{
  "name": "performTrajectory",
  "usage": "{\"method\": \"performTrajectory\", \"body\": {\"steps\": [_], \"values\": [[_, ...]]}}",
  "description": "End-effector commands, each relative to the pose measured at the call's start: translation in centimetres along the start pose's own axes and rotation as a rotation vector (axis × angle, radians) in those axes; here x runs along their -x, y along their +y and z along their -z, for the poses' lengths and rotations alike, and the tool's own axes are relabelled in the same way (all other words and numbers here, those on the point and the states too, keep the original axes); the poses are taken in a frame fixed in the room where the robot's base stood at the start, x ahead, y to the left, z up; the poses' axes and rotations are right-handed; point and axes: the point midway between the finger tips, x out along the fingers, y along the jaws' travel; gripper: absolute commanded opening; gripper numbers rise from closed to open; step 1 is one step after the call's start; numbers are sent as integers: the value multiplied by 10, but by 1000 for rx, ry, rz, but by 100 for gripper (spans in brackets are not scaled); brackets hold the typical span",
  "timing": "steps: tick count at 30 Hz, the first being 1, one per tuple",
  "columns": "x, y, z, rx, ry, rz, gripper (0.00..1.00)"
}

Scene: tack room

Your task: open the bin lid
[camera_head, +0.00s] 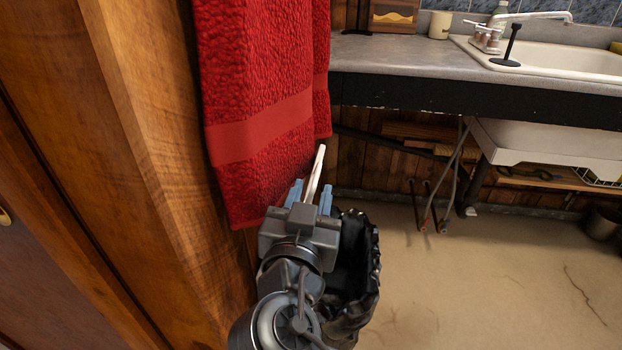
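The bin (361,268) stands on the floor just right of my gripper, partly hidden behind my arm. Its black liner and dark inside show from above, with no lid lying over the part I see. My gripper (311,195) is beside the bin's left side, below the red towel. Its two blue fingers are apart. A thin pale strip (319,160) rises between and beyond them; it may be the lid seen edge-on, but I cannot tell. I see clear gaps beside it and no firm contact.
A red towel (255,90) hangs close at the left, over a wooden panel (150,120). A grey counter (400,55) with a white sink (560,55) runs along the back. Pipes (450,170) stand below it.

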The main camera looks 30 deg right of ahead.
Motion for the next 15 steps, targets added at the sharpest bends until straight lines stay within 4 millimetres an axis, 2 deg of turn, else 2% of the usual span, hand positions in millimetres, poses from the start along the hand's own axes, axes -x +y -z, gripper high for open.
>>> {"method": "performTrajectory", "body": {"steps": [3,7,15], "values": [[-20,0,1,1,1,-2,35],[-36,0,1,0,0,-1,35],[-49,0,0,0,-1,2,35]]}}
